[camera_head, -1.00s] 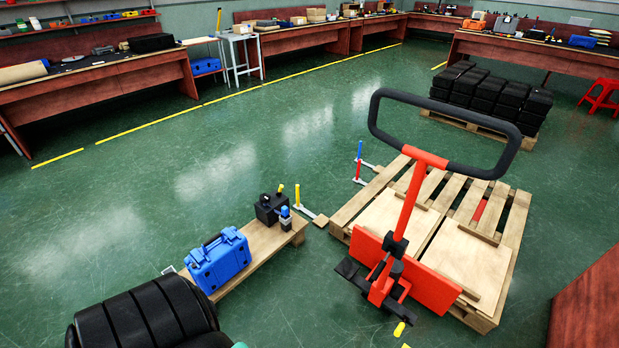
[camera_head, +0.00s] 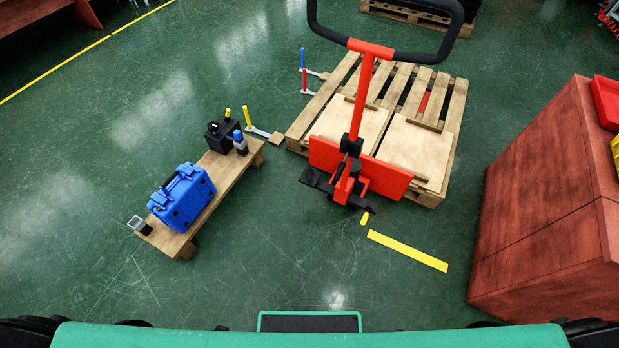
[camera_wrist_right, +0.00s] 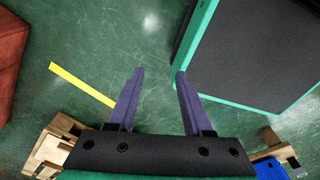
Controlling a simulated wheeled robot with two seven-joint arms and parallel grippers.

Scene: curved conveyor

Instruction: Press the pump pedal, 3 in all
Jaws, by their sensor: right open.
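A red pallet jack (camera_head: 360,110) with a black loop handle (camera_head: 455,35) stands at the near side of a wooden pallet (camera_head: 440,190). A flat black pedal-like part (camera_head: 314,179) sticks out low on the left of the jack's base, close to the floor. A small yellow piece (camera_head: 365,218) shows at the front of the base. My right gripper (camera_wrist_right: 158,73) is open and empty over the green floor in the right wrist view, with nothing between its fingers. The pedal is not clearly seen there. My left gripper is not in view.
A low wooden bench (camera_head: 180,240) on the left bears a blue case (camera_head: 182,197) and a black box (camera_head: 221,135). A yellow floor strip (camera_head: 407,250) lies before the jack. A red-brown cabinet (camera_head: 550,210) stands right. The floor before the bench and jack is clear.

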